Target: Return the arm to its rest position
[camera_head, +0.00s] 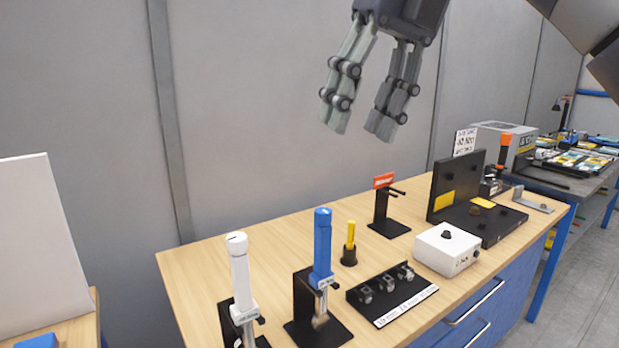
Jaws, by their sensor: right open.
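My right gripper (359,126) hangs at the top middle of the head view, high above the table. Its two fingers are apart and nothing is between them. Part of my arm shows in the top right corner. My left gripper is not in view. Below the right gripper is the wooden table (288,246) with blue drawers; the gripper touches nothing on it.
On the table stand a white-handled tool (239,272), a blue-handled tool (322,245), a yellow piece (350,236) in a black holder, a small black stand (383,205) with a red label, a white box (447,250) and a black angled fixture (458,184). A grey wall is behind.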

